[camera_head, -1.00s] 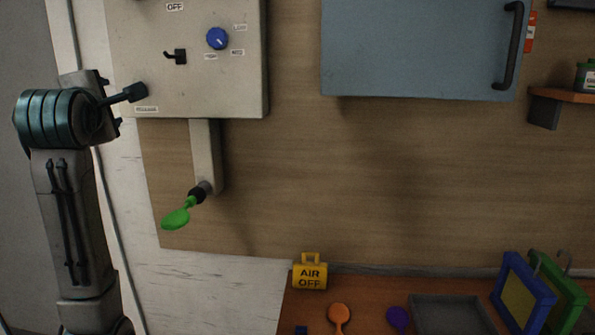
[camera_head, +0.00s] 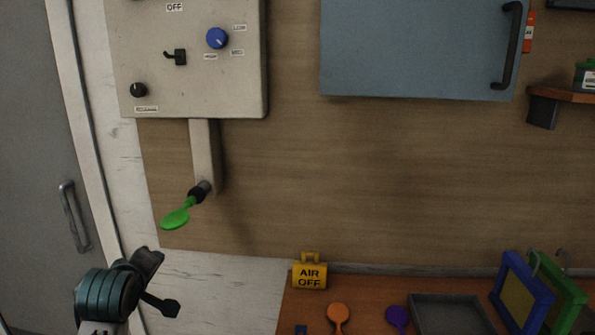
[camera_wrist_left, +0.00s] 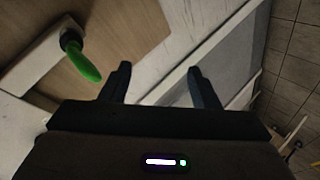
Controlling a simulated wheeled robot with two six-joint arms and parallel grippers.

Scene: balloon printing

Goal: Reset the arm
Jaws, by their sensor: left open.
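My left gripper (camera_head: 160,280) is at the lower left of the head view, below the green balloon (camera_head: 175,219) and apart from it. In the left wrist view my left gripper (camera_wrist_left: 160,85) is open with nothing between its two dark fingers. The green balloon hangs limp on the dark nozzle (camera_head: 199,191) under the beige control panel (camera_head: 190,85). The balloon also shows at the upper left of the left wrist view (camera_wrist_left: 83,66). My right gripper is in neither view.
The panel carries a blue knob (camera_head: 217,38), a black lever (camera_head: 176,56) and a black knob (camera_head: 138,90). A yellow AIR OFF tag (camera_head: 310,273) stands by the wooden table (camera_head: 362,292), with orange (camera_head: 338,314) and purple (camera_head: 398,317) balloons and a grey tray (camera_head: 445,312). A grey door (camera_head: 35,170) is at left.

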